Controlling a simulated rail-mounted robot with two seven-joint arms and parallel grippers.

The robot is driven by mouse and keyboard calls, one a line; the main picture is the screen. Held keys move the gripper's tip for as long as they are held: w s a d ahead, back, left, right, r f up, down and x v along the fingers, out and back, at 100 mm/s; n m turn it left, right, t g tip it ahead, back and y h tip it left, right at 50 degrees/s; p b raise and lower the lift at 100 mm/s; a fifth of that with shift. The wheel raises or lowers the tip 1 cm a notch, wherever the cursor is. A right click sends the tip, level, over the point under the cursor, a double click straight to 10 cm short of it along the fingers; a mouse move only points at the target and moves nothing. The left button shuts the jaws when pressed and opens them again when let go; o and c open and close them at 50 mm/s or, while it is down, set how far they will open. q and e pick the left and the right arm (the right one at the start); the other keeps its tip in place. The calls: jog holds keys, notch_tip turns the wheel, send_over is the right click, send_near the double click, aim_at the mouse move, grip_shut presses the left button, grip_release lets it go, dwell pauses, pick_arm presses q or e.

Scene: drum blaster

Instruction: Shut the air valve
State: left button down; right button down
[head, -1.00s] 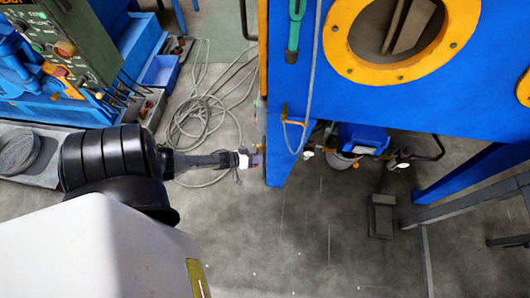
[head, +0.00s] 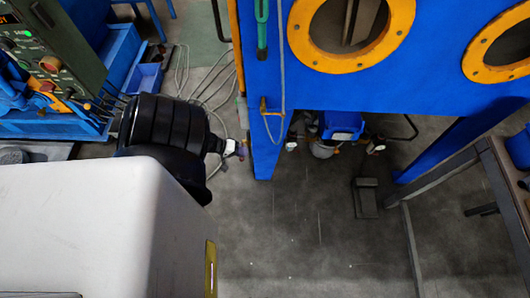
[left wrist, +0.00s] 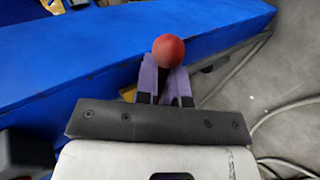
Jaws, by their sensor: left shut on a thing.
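A red ball knob (left wrist: 168,50) shows in the left wrist view, beside the blue cabinet panel (left wrist: 130,62); it looks like the end of the air valve's lever. The purple fingers of my left gripper (left wrist: 166,85) are closed just below the ball, shut on the lever. A small yellow part (left wrist: 128,92) shows behind the fingers; the rest of the valve is hidden. In the head view my left gripper (head: 241,150) is small, beside the blue cabinet leg (head: 266,150), and the knob cannot be made out there. My right gripper is not in view.
The blue blasting cabinet (head: 420,75) has round yellow-rimmed ports (head: 352,69). A grey hose (head: 281,60) hangs down its front. A green control panel (head: 50,50) stands at left, with cables on the floor. A dark pedal (head: 365,197) lies on open floor.

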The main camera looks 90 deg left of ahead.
pick_arm(q)
jog(key=shift+r, duration=0.1)
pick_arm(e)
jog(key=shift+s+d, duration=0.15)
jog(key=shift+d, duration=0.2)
pick_arm(q)
jog(key=c, duration=1.3)
grip_release()
jog(key=shift+o, duration=0.2)
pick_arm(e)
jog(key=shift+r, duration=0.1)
